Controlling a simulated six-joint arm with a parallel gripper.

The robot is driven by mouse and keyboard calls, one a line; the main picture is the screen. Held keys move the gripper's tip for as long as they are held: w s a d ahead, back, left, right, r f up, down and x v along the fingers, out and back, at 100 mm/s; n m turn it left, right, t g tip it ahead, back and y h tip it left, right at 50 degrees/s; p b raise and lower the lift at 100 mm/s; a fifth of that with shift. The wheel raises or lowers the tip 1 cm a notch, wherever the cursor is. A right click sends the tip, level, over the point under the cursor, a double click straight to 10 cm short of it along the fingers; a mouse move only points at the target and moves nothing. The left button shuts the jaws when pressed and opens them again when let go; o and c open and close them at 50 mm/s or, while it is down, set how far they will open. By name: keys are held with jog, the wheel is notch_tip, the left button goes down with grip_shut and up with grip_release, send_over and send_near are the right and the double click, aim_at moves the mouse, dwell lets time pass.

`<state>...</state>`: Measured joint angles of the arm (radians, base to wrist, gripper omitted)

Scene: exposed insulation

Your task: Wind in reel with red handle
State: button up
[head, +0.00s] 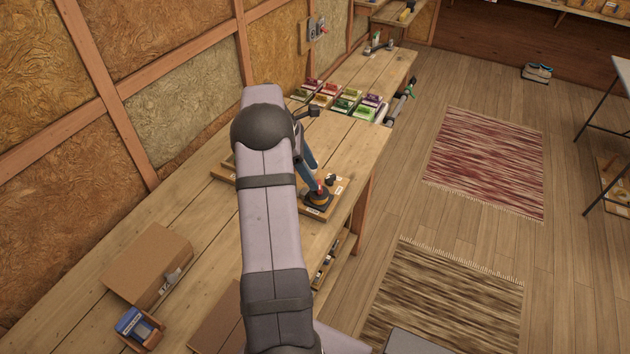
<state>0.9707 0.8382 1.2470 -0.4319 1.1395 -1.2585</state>
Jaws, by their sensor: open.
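The reel (317,199) is a small round orange-brown drum on a dark base, with a red handle (321,187) on top. It sits on a wooden board (341,187) on the workbench. My gripper (312,182) shows only partly, as blue-grey parts slanting down beside my arm. Its tip end is close to the reel and the red handle in the picture. I cannot tell whether it touches the handle. My arm hides the rest of it and the left part of the board.
The long workbench (186,218) runs along the insulated wall. Several coloured boxes (344,100) stand behind the reel. A brown carton (147,262) and a blue item in a wooden holder (139,326) are front left. Bare planks lie between them and the board.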

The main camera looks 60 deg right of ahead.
jog(key=shift+b+v, duration=0.3)
jog(key=shift+v, duration=1.15)
jog(key=w+a+r+m+t, duration=0.1)
jog(key=w+a, duration=0.4)
jog(key=a, duration=0.9)
jog(key=w+a+m+t, duration=0.15)
jog(key=w+a, duration=0.35)
jog(key=a, duration=0.8)
jog(key=s+a+f+m+y, duration=0.1)
jog(key=s+a, duration=0.4)
jog(key=a, duration=0.5)
jog(key=s+a+f+m+t+y, duration=0.1)
jog(key=s+a, duration=0.4)
jog(key=a, duration=0.5)
jog(key=shift+f+m, duration=0.35)
jog(key=shift+m, duration=0.2)
jog(key=shift+s+a+t, duration=0.1)
jog(key=shift+a+t, duration=0.05)
jog(key=shift+t, duration=0.1)
